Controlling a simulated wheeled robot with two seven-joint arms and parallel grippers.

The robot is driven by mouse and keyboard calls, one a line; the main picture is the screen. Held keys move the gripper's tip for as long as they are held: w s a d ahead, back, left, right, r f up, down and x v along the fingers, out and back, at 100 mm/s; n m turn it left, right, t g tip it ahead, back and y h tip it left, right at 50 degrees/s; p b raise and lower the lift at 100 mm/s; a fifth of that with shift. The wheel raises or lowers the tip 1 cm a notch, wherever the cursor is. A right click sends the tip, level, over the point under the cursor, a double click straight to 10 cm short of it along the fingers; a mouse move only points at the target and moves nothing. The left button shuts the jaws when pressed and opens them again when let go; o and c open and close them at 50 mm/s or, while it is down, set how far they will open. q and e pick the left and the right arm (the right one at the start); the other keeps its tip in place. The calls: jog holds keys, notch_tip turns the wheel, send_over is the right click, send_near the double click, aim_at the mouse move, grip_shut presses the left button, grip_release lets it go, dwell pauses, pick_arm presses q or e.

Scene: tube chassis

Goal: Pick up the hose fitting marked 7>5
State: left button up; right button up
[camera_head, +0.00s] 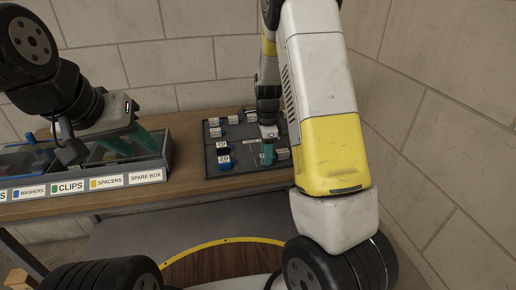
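A dark grey tray (240,179) on the bench holds several small fittings with white labels. Two labelled fittings with blue parts stand at its left front, one of them at the front left (224,160). The labels are too small for me to find the mark 7>5. My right gripper (268,155) points down over the right part of the tray, its teal fingertips low beside a light-labelled fitting (283,154). Whether it holds anything is hidden. My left gripper (130,143) is over the bins at the left, its two teal fingers apart, with nothing seen between them.
A block wall (200,60) closes the back and right.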

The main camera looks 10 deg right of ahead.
grip_shut()
dwell(0.3)
